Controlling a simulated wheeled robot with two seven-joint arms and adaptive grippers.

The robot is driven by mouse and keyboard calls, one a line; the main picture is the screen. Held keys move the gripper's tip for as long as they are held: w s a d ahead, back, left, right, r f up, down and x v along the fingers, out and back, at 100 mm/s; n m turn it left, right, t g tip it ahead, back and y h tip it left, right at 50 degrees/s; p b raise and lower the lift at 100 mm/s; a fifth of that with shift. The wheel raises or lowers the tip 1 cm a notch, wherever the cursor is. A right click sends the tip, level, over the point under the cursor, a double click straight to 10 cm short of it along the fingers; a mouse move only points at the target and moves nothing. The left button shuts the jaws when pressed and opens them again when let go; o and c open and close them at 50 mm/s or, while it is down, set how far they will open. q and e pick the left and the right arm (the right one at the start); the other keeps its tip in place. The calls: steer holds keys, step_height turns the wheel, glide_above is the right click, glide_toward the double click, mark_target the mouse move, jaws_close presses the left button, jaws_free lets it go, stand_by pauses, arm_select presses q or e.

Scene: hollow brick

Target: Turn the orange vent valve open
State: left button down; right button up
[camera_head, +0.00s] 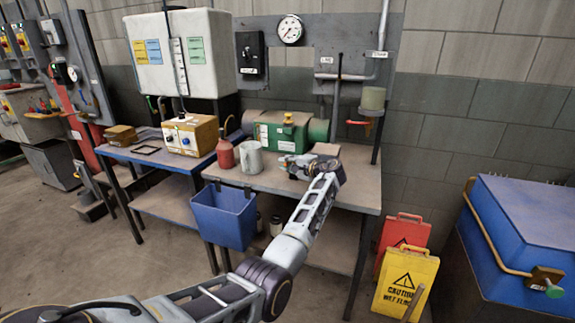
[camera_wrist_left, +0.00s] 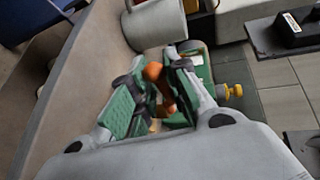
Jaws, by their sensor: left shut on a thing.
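In the left wrist view, an orange valve handle (camera_wrist_left: 153,72) with a round end sits between the green-padded fingers of my left gripper (camera_wrist_left: 158,98). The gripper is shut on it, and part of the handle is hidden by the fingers. In the head view, my left gripper (camera_head: 288,163) is low over the bench, in front of the green machine (camera_head: 275,133) and right of a grey mug (camera_head: 249,157). Another orange handle (camera_head: 359,122) shows on the upright pipe at right. My right gripper is out of view.
The mug (camera_wrist_left: 155,22) is close beyond the fingers in the wrist view. A red bottle (camera_head: 225,153) stands left of it on the bench (camera_head: 350,192). A blue bin (camera_head: 223,214) hangs at the bench front. Caution signs (camera_head: 405,283) stand on the floor at right.

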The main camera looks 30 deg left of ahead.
arm_select(q)
steer(key=shift+r, duration=0.1)
steer(key=c, duration=1.5)
jaws_free()
steer(key=shift+d, duration=0.2)
steer(key=shift+v, duration=5.85)
